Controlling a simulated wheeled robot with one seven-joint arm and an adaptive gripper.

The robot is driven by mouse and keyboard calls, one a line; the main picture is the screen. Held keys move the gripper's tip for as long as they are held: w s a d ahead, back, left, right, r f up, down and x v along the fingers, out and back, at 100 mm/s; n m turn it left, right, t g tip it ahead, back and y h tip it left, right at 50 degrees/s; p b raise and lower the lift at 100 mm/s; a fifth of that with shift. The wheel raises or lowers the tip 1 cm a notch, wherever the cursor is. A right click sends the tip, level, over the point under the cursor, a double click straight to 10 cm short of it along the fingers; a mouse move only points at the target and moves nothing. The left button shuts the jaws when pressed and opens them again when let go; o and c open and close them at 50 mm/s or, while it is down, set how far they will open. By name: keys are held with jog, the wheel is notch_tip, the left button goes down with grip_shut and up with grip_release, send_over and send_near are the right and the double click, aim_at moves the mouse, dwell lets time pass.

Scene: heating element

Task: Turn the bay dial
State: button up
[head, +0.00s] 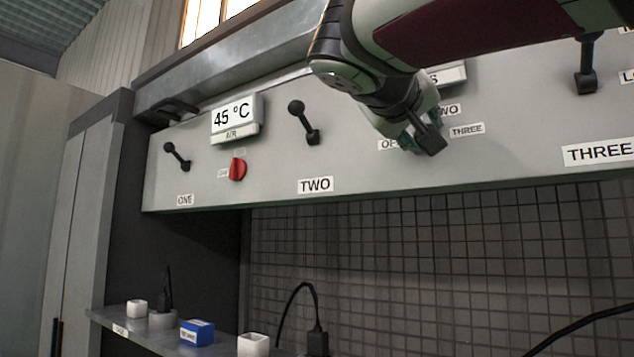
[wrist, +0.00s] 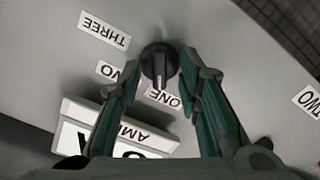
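The black bay dial (wrist: 160,62) is a round knob on the grey panel, seen in the wrist view. Its raised grip has a light mark that appears to point toward the ONE label (wrist: 163,98). The TWO label is partly covered by a finger; the THREE label (wrist: 104,30) is clear. My gripper (wrist: 161,64) has one finger on each side of the dial, with narrow gaps; contact cannot be made out.
A red knob (head: 237,169) sits under the 45 °C display (head: 235,117). Black levers stand above ONE and TWO (head: 304,122), and another lever (head: 586,68) is at right. A shelf (head: 135,331) below holds white blocks and a blue box (head: 197,332).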

grip_shut()
jog(key=shift+b, duration=0.4)
jog(key=shift+m+b, duration=4.1)
jog(key=shift+m, duration=1.6)
jog(key=shift+s+m, duration=0.1)
jog(key=shift+m, duration=0.2)
